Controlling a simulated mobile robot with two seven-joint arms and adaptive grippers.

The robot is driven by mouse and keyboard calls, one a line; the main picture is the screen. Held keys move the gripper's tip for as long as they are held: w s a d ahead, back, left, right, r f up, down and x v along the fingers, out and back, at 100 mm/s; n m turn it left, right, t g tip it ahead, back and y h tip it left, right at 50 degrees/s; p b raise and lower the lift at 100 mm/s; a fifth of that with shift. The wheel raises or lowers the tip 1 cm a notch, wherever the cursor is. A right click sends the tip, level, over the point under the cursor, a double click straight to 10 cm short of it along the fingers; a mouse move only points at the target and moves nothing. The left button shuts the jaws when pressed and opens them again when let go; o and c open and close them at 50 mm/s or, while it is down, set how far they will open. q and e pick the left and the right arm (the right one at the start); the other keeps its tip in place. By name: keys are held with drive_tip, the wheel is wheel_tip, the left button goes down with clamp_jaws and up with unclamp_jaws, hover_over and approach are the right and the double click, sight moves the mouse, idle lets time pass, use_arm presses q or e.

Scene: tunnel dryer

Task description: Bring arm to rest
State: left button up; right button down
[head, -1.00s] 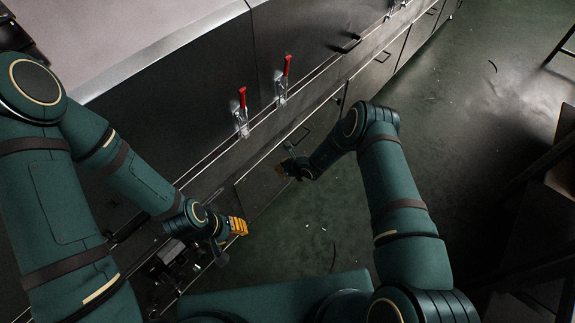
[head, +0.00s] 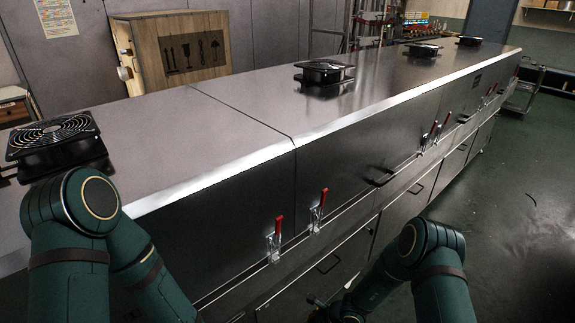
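My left arm comes in at the lower left, in front of the dryer's side, and its forearm runs out of the bottom edge. My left gripper is out of view. My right arm is bent at the lower right, its forearm reaching down and left. Only a small dark part of my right gripper (head: 318,303) shows at the bottom edge, in front of the dryer's lower panels. Its fingers cannot be made out. No held object is visible at either arm.
The long metal tunnel dryer (head: 225,140) runs from left to far right, with red-handled clamps (head: 279,230) along its side and black fans (head: 325,72) on top. A wooden crate (head: 180,55) stands behind it. Green floor (head: 500,215) is open at right.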

drive_tip(key=s+d+r+n+h, duration=0.2)
drive_tip(key=s+r+n, duration=1.1)
drive_tip(key=s+n, duration=0.4)
drive_tip(key=n, duration=0.3)
drive_tip(key=shift+r+g, duration=0.35)
drive_tip(key=shift+g, duration=0.05)
